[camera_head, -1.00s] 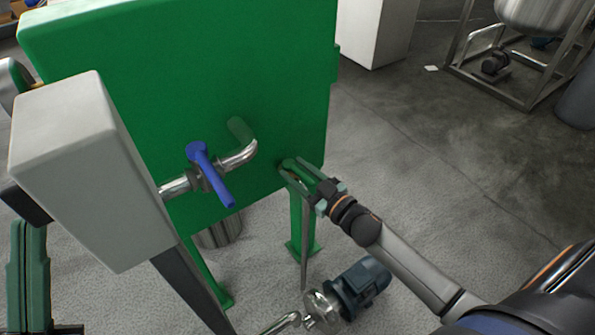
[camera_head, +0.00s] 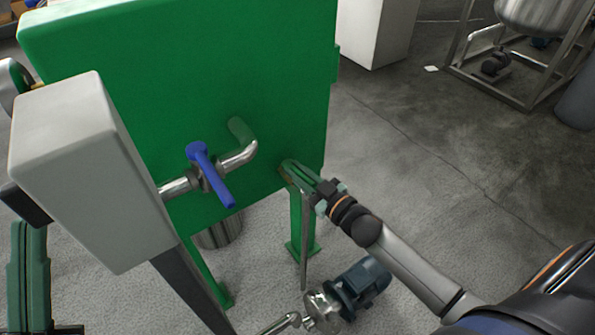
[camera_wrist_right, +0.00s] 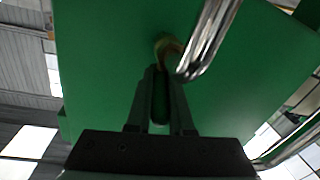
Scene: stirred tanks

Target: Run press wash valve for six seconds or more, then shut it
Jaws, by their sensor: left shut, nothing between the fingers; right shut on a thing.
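A valve with a blue lever (camera_head: 212,177) sits on a steel pipe in front of the green panel (camera_head: 120,80); the lever slants down to the right across the pipe. My right gripper (camera_head: 290,168) is at the panel's lower right, its green fingers closed together on a small brass-coloured part (camera_wrist_right: 168,46) beside a bent steel pipe (camera_wrist_right: 205,40). The fingers largely hide that part, so its exact shape is unclear. My left gripper (camera_head: 29,235) stands at the lower left edge, its fingers shut and empty, apart from the valve.
A grey box (camera_head: 85,170) on a post stands in front of the panel at left. A pump motor (camera_head: 362,285) is on the floor below my right arm. A steel tank frame (camera_head: 530,75) is at the back right. The floor between is clear.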

